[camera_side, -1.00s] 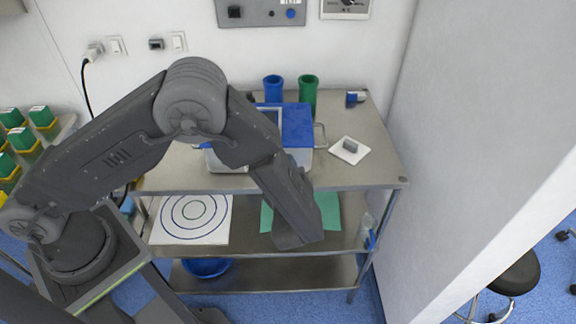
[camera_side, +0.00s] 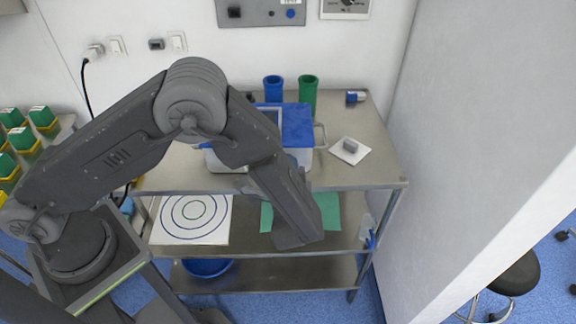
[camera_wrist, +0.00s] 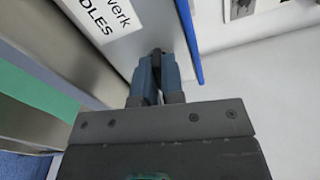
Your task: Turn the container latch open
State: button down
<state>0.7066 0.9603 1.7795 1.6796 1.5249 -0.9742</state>
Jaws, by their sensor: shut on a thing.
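The container, a pale box with a blue lid (camera_side: 298,124), stands on the top shelf of the metal cart, partly hidden behind my arm. In the wrist view its labelled front (camera_wrist: 118,35) and the blue lid edge (camera_wrist: 189,40) are close to my gripper. My gripper (camera_wrist: 157,66) has its two blue-grey fingers close together at the container front. They are shut on a small dark piece, the latch (camera_wrist: 156,52), mostly hidden between the fingertips. In the side view my arm covers the latch and the fingertips.
The cart's top shelf (camera_side: 370,150) also holds a blue cup (camera_side: 273,88), a green cup (camera_side: 308,94) and a white pad with a grey block (camera_side: 350,147). The container has a side handle (camera_side: 321,135). A wall stands close on the right.

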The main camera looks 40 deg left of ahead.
jog(key=shift+n, duration=1.1)
jog(key=c, duration=1.2)
grip_release()
jog(key=shift+c, duration=0.2)
jog(key=v, duration=1.4)
jog(key=shift+w+a+r, duration=0.1)
jog(key=shift+a, duration=0.05)
